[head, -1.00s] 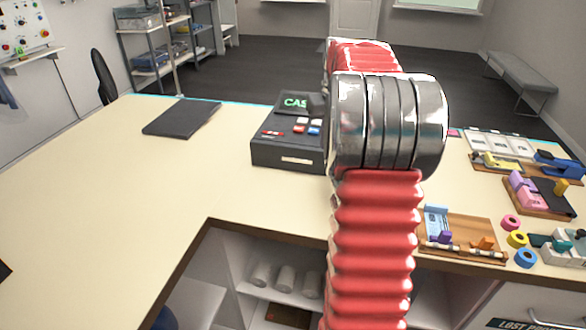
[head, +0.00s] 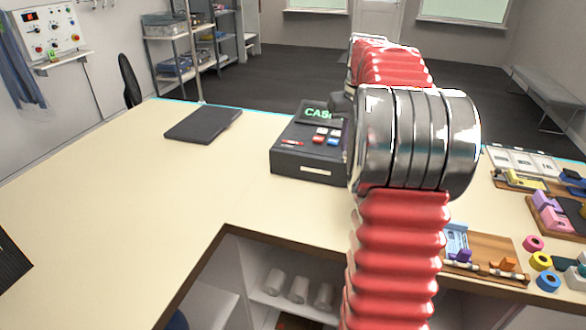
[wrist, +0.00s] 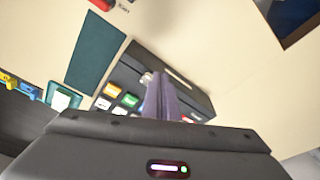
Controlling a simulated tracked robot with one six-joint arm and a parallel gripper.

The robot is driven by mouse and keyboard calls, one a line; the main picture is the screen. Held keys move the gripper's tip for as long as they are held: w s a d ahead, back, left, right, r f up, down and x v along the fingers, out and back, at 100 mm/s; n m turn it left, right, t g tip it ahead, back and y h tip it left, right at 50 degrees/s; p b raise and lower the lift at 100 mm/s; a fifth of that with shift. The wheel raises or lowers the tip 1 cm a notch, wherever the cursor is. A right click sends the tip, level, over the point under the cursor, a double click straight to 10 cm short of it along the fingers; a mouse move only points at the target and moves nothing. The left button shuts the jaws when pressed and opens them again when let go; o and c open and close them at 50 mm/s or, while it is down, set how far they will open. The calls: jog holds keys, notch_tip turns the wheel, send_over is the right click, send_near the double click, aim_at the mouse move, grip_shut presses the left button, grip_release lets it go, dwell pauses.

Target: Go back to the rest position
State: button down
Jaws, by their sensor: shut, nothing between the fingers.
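My gripper (wrist: 165,98) shows in the wrist view as two grey-purple fingers pressed together, empty. They are in front of the dark cash register (wrist: 192,85), whose coloured keys show beside them; I cannot tell whether they touch it. In the head view my red and metal arm rises through the right of the middle and hides most of the gripper. The cash register also shows there (head: 305,165), just left of my arm on the counter, with a lit green display.
The pale counter (head: 150,200) is mostly bare on the left, with a dark flat pad (head: 203,125) near its far edge. At right are wooden trays (head: 490,255) with small goods and several tape rolls (head: 547,281). Open shelves lie below the counter's front edge.

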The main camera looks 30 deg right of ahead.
jog(key=shift+w, duration=0.1)
jog(key=s+a+f+m, duration=0.2)
jog(key=s+a+f, duration=0.1)
jog(key=a+f, duration=0.25)
jog(key=s+a+n+t, duration=0.1)
jog(key=s+a, duration=0.4)
jog(key=a, duration=0.6)
jog(key=s+a+r+n+t, duration=0.1)
jog(key=s+a+n, duration=0.2)
jog(key=a, duration=0.9)
jog(key=s+a+n+t, duration=0.1)
jog(key=s+a+n, duration=0.1)
jog(key=s+a, duration=0.6)
jog(key=a, duration=0.3)
jog(key=shift+s+a+r+t+y, duration=0.25)
jog(key=shift+s+r+t+y, duration=0.05)
jog(key=shift+y, duration=0.1)
